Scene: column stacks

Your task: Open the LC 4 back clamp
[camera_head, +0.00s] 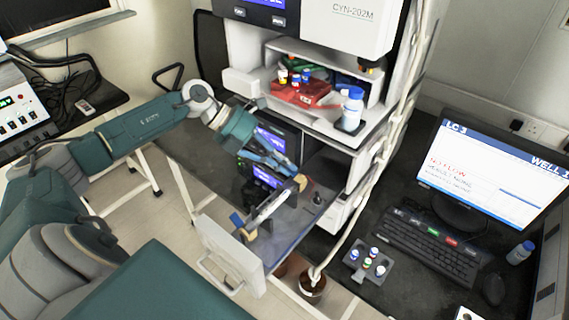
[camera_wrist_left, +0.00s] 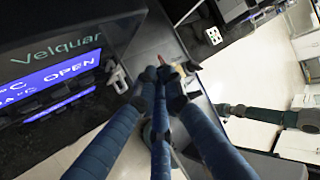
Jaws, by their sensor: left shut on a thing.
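A pale column (camera_head: 268,208) lies along the pulled-out drawer (camera_head: 228,252). At its far end is a clamp with a round tan part (camera_head: 300,182), which I take for the back clamp. Another clamp with blue and tan parts (camera_head: 240,224) is at its near end. My left gripper (camera_head: 292,177) reaches down from the upper left and is shut at the far clamp. In the left wrist view the blue fingers (camera_wrist_left: 167,75) come together with a small reddish part (camera_wrist_left: 160,60) just beyond them. The fingers hide most of the clamp. My right gripper is not seen.
The instrument stack (camera_head: 345,150) stands behind the drawer, with a display reading OPEN (camera_wrist_left: 62,75) close to my wrist. Bottles and a red tray (camera_head: 303,94) sit on a shelf above. A monitor (camera_head: 495,165), keyboard (camera_head: 425,243) and vial rack (camera_head: 369,263) are at right.

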